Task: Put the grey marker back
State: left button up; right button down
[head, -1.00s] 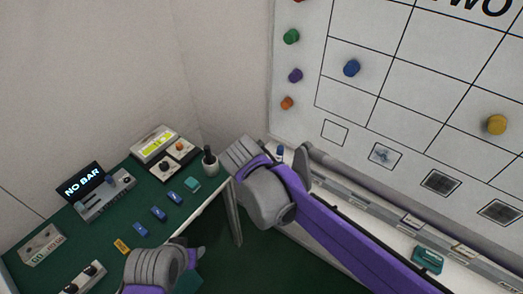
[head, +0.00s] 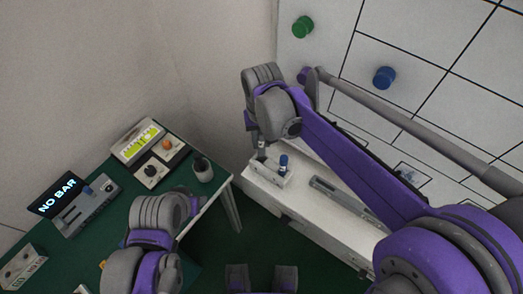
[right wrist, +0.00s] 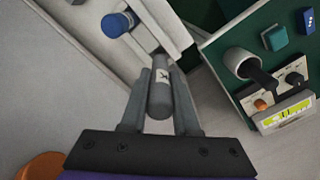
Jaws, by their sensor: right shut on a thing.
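My right gripper (head: 259,140) points down over the left end of a white holder block (head: 273,175) on the ledge below the board. In the right wrist view its two fingers (right wrist: 160,78) are shut on the grey marker (right wrist: 159,98), which carries a white label with a dark X. The marker also shows in the head view (head: 261,152). Its far end is at the holder; I cannot tell whether it is seated. A blue-capped marker (head: 283,161) stands upright in the holder beside it. My left arm is over the green table; its fingers cannot be made out clearly.
A grey cup (head: 203,172) with a dark item stands at the corner of the green table (head: 110,225). The whiteboard (head: 345,25) with coloured magnets rises behind the ledge. A long grey tray (head: 340,197) lies right of the holder.

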aim_at(261, 152)
jog(key=shift+f, duration=2.9)
jog(key=c, duration=0.7)
grip_release()
jog(key=shift+o, duration=0.2)
notch_tip(261, 152, up, 12)
jog(key=shift+s+r+p, duration=0.1)
jog(key=shift+p, duration=0.2)
jog(key=s+d+f+m+t, duration=0.1)
jog(key=s+d+f+t, duration=0.1)
jog(key=s+d+f, duration=0.2)
jog(key=s+d+f+t, duration=0.3)
jog(key=s+d+f, duration=0.2)
jog(key=s+d, duration=0.6)
jog(key=d, duration=0.2)
jog(key=shift+s+d+m, duration=0.3)
jog(key=shift+d+m, duration=0.05)
jog(key=shift+m, duration=0.05)
